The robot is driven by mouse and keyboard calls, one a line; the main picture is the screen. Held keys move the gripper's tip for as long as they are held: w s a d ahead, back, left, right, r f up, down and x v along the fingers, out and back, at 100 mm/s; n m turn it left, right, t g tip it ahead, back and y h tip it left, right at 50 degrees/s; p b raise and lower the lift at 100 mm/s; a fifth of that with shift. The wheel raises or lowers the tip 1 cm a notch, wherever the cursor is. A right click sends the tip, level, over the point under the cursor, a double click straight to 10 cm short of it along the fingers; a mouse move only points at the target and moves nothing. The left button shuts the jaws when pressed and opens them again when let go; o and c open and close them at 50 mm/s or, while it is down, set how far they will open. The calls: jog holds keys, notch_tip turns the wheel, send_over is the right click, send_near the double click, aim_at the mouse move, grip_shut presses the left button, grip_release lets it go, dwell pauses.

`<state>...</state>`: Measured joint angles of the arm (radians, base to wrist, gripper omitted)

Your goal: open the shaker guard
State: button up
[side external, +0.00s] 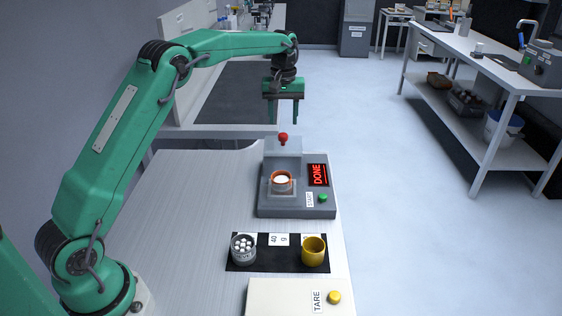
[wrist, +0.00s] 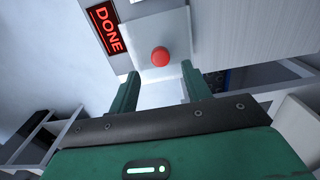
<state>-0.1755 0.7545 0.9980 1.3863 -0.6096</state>
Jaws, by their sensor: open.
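The shaker (side external: 265,200) is a grey box on the bench, with an orange-rimmed cup (side external: 281,181) of white contents in its holder. The pale guard (side external: 283,150) stands at the shaker's back, behind the cup, with a red knob (side external: 283,138) on it. In the wrist view the guard is a pale square plate (wrist: 138,42) with the red knob (wrist: 160,57). My gripper (side external: 283,122) is open and empty, above and behind the knob. In the wrist view the fingers of my gripper (wrist: 160,72) point toward the knob, one on each side, apart from it.
A red DONE display (side external: 317,174) and green START button (side external: 323,198) are on the shaker. A black mat (side external: 278,263) holds a grey cup of white balls (side external: 243,247) and a yellow cup (side external: 313,251). A TARE button (side external: 334,297) is in front. The bench's left is clear.

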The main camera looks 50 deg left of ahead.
jog(key=shift+r, duration=1.5)
jog(key=s+d+r+m+t, duration=0.1)
jog(key=s+d+r+m, duration=0.15)
jog(key=s+r, duration=0.4)
jog(key=s+d+r+m+t, duration=0.2)
jog(key=s+d+r, duration=0.2)
jog(key=s, duration=0.6)
jog(key=s+d+f+m+t, duration=0.1)
jog(key=s+d+f+m, duration=0.1)
jog(key=s, duration=0.7)
jog(key=s+d+f+m+t, duration=0.1)
jog(key=s+f, duration=0.4)
jog(key=s, duration=0.5)
jog(key=shift+s+d+m+t, duration=0.3)
jog(key=shift+d+m, duration=0.15)
jog(key=shift+m, duration=0.3)
